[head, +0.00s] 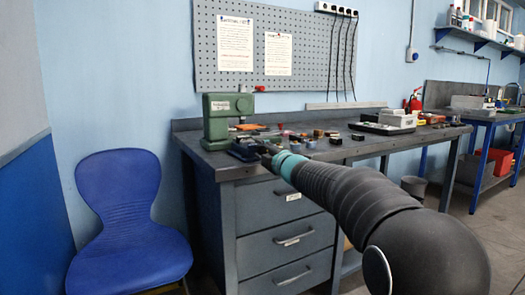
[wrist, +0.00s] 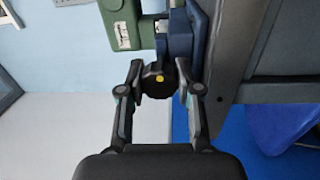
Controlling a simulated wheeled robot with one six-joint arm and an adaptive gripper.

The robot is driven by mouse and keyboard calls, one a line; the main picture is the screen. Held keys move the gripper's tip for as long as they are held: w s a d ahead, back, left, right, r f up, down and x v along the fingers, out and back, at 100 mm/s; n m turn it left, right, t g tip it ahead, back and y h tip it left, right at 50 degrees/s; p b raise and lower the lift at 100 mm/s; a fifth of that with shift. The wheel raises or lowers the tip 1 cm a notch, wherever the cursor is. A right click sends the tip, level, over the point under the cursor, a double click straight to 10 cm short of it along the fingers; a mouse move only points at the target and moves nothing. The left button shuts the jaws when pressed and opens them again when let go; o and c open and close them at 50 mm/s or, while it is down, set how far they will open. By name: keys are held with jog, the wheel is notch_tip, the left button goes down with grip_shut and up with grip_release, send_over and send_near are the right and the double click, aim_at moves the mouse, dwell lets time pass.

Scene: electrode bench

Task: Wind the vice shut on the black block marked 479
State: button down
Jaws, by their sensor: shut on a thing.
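Behind the knob is the blue vice (wrist: 182,45), at the bench's front edge beside a green machine (wrist: 122,25). In the head view the vice (head: 241,151) sits at the foot of the green machine (head: 228,120), and my gripper (head: 268,154) reaches it from the right. The vice's jaws are too small and partly hidden, so I cannot tell how far apart they are. I cannot make out the block marked 479.
Several small dark and coloured blocks (head: 318,134) lie on the grey bench to the right of the vice. A tray (head: 381,128) stands farther right. Drawers (head: 286,240) are below the bench top. A blue chair (head: 128,215) stands at the left.

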jog(key=shift+d, duration=0.1)
jog(key=c, duration=0.8)
grip_release()
jog(key=shift+o, duration=0.2)
jog(key=v, duration=1.1)
jog(key=shift+s+d, duration=0.25)
jog(key=shift+s, duration=0.1)
jog(key=shift+f, duration=0.1)
